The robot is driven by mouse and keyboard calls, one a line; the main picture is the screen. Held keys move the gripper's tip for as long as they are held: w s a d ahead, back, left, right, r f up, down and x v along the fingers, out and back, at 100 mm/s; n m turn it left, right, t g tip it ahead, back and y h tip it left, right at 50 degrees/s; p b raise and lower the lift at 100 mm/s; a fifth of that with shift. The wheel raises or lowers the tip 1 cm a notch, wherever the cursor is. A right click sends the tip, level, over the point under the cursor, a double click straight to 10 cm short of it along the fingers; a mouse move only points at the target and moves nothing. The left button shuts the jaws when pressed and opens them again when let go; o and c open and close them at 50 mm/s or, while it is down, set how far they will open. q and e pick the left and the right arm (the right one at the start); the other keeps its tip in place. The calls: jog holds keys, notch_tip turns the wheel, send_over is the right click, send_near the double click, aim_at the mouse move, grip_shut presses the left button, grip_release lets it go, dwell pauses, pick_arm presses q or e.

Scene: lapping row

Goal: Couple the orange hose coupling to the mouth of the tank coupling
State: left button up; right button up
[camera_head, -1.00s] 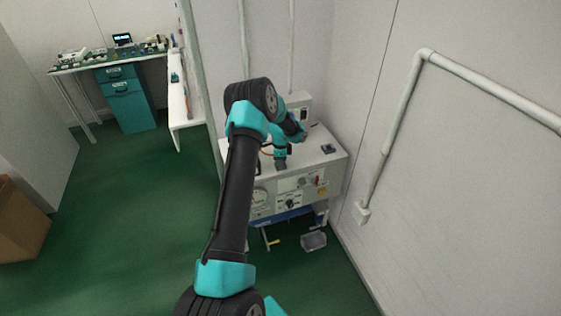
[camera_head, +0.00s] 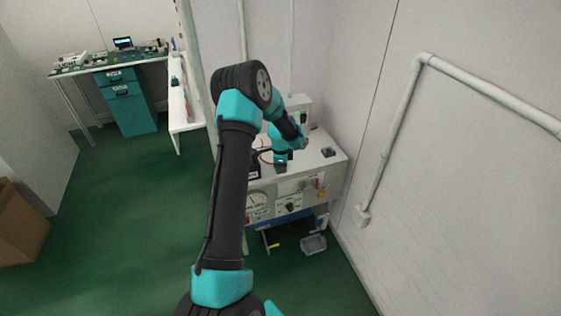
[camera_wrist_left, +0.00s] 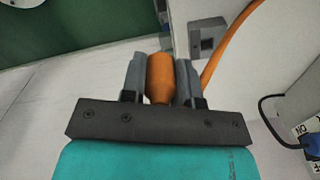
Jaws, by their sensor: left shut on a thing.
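My left gripper (camera_wrist_left: 160,82) is shut on the orange hose coupling (camera_wrist_left: 160,72), which sits between its two grey fingers in the left wrist view. The coupling's far end points away from the wrist. In the head view my left gripper (camera_head: 281,167) is over the top of the white machine, small and partly merged with my wrist. The coupling cannot be made out there. I cannot clearly identify the tank coupling or its mouth in either view. My right gripper is not in view.
The white machine (camera_head: 324,169) stands against the right wall. A grey block (camera_wrist_left: 207,38) and an orange hose (camera_wrist_left: 226,48) are just beyond the gripper. A blue plug (camera_wrist_left: 313,143) with a black cable lies at right.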

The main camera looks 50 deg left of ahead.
pick_arm(q)
jog(key=s+d, duration=0.6)
jog(key=d, duration=0.1)
jog(key=shift+s+d+r, duration=0.3)
jog(key=shift+s+r, duration=0.05)
jog(key=shift+r, duration=0.1)
